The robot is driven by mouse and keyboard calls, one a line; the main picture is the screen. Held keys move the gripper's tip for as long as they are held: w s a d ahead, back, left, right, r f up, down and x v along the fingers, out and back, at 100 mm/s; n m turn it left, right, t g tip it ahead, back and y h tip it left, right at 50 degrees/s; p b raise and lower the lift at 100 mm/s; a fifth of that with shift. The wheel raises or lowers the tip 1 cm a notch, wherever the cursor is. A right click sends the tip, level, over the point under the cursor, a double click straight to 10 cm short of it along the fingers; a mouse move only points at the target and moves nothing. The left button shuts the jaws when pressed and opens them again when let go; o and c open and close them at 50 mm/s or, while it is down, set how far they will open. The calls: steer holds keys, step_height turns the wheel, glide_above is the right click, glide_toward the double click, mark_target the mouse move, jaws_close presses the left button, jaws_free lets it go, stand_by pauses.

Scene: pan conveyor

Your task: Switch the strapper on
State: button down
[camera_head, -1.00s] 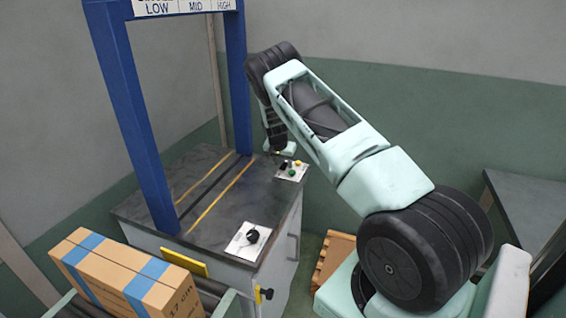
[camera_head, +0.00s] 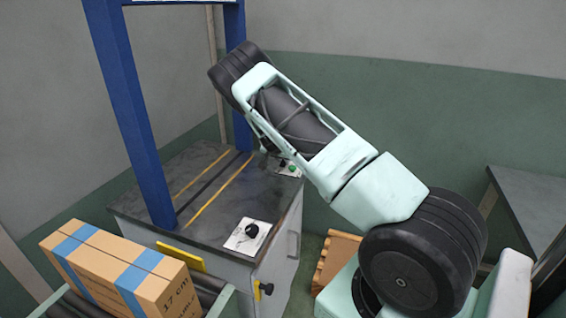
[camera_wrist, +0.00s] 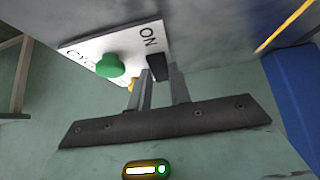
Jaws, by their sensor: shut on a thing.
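The strapper is a grey cabinet with a dark top (camera_head: 205,225) and a blue arch (camera_head: 137,120). Its small white panel (camera_wrist: 100,47) shows at the far right corner of the top in the head view. In the wrist view the panel bears a black switch (camera_wrist: 158,67) beside the label ON, and a green button (camera_wrist: 111,66) by a partly readable label. My gripper (camera_wrist: 161,77) is at the black switch, its fingers on either side of it. In the head view my arm hides the gripper and part of the panel.
A second white plate with a black knob (camera_head: 252,230) is at the top's near edge. A taped cardboard box (camera_head: 95,257) stands on the rollers at lower left. A yellow bit (camera_wrist: 132,84) shows behind the fingers. A grey table (camera_head: 530,205) is at right.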

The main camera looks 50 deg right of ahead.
steer(key=c, duration=1.3)
jaws_free()
steer(key=b+v, duration=0.1)
steer(key=v, duration=1.6)
steer(key=shift+a+r, duration=0.15)
